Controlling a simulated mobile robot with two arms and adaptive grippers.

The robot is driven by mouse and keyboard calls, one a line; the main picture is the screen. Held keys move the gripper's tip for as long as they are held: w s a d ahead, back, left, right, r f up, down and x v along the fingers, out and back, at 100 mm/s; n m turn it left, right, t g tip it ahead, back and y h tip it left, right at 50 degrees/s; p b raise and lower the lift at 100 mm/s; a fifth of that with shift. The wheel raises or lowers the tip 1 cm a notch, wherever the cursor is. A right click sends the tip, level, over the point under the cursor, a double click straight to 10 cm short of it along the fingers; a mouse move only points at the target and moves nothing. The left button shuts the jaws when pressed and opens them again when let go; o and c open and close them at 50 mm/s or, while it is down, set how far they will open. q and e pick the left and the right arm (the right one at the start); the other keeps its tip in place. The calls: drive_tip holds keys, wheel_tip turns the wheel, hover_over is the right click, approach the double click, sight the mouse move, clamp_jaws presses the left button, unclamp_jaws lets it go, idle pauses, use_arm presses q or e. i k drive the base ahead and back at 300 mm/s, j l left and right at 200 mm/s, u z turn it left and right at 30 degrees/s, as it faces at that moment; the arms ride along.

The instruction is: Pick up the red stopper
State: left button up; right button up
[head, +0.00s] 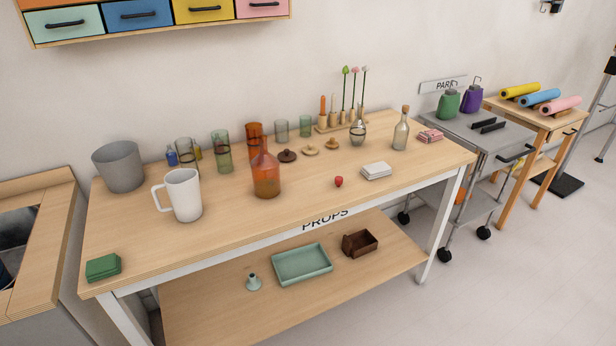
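A small round red object (339,181), which looks like the red stopper, sits on the wooden table top (300,208) near its front edge, right of the middle. It stands apart from its neighbours. An orange glass bottle (266,178) is to its left, and a stack of white cards or cloths (376,171) is close to its right. Neither of my grippers is in view.
A white mug (183,195), grey pot (119,165) and green stack (103,267) stand on the left. Glasses, knobbed lids and a corked bottle (401,130) stand behind. The lower shelf holds a green tray (302,264). The front strip is mostly clear.

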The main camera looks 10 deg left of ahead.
sight(338, 180)
drive_tip(key=l+u, duration=0.1)
drive_tip(key=u, duration=1.35)
drive_tip(key=l+u, duration=0.7)
drive_tip(key=l, duration=0.2)
drive_tip(key=k+l+u, duration=0.1)
drive_tip(key=l+u, duration=0.25)
drive_tip(key=k+l+u, duration=0.15)
drive_tip(key=l+u, duration=0.2)
drive_tip(key=k+l+u, duration=0.2)
drive_tip(key=l+u, duration=0.15)
drive_tip(key=l, duration=0.15)
